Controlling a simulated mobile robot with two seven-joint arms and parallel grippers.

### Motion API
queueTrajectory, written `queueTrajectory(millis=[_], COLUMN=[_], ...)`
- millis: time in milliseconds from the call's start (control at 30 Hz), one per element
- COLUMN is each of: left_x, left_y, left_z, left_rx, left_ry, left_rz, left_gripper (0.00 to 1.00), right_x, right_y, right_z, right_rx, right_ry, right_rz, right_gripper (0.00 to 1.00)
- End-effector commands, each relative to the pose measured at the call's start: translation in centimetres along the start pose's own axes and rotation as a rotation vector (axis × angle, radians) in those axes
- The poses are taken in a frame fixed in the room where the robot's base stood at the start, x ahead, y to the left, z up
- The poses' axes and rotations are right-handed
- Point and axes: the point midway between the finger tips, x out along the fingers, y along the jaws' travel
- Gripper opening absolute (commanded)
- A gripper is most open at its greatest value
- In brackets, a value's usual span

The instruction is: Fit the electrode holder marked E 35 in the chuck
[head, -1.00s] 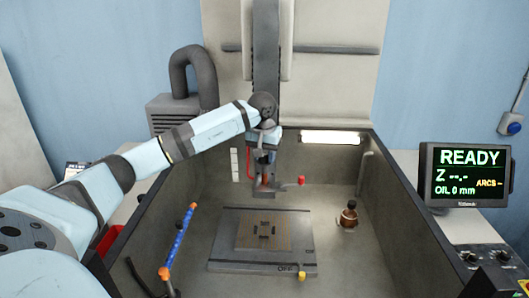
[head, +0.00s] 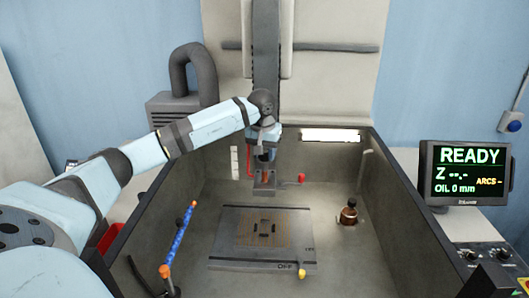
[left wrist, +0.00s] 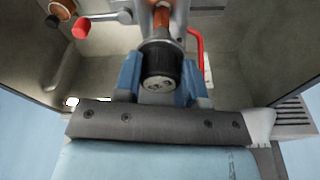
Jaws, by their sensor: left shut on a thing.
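My left gripper (head: 264,152) is in front of the machine's column, just above the grey chuck block (head: 265,187). In the left wrist view its two blue fingers (left wrist: 160,80) are closed on the sides of a dark round holder (left wrist: 159,66). A copper-coloured part (left wrist: 162,22) extends beyond the holder, away from the camera. No E 35 mark can be read. The chuck's lever has a red knob (head: 300,179), which also shows in the left wrist view (left wrist: 82,27). My arm and gripper partly hide the chuck, so I cannot tell whether the holder is seated. My right gripper is out of view.
Below the chuck lies a flat plate (head: 225,255) with a gridded workpiece and small dark blocks on it. A blue hose (head: 180,238) stands left, a copper-and-black item (head: 349,213) right. Tank walls enclose the space. The monitor (head: 466,174) reads READY.

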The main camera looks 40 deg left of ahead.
Motion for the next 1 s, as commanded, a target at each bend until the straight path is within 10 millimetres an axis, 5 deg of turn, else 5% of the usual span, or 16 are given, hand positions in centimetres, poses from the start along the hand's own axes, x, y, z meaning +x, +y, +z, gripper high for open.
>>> queueTrajectory(millis=[1000], left_x=[1.8], left_y=[0.0], left_z=[0.2], left_rx=[-0.001], left_ry=[0.001], left_rz=[0.001], left_gripper=[0.06], right_x=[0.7], right_y=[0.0], right_z=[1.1], right_rx=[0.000], right_ry=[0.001], right_rz=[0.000], right_gripper=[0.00])
